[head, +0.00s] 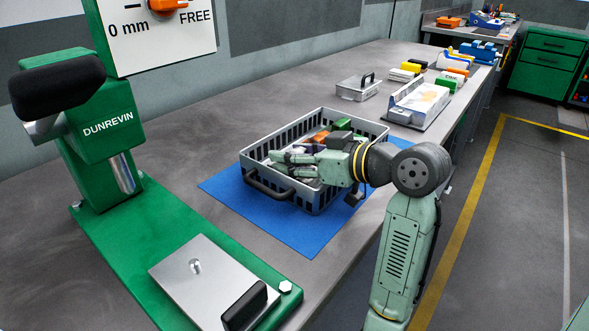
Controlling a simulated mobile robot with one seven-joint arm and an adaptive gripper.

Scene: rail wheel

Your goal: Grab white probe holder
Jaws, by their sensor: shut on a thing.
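My gripper (283,164) reaches in from the right over the grey slotted basket (318,201). Its fingers point left, low inside the basket and near its front left side. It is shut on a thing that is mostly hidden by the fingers. I cannot tell from this view whether that thing is the white probe holder, and I cannot clearly make out a white probe holder elsewhere in the basket. An orange item (318,136) and a green item (341,124) lie in the basket behind the gripper.
The basket stands on a blue mat (285,228) on the grey bench. A green press-like machine (100,160) with a metal plate (205,280) stands at the left. A grey lidded box (357,88) and a white tray-like fixture (418,104) stand behind.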

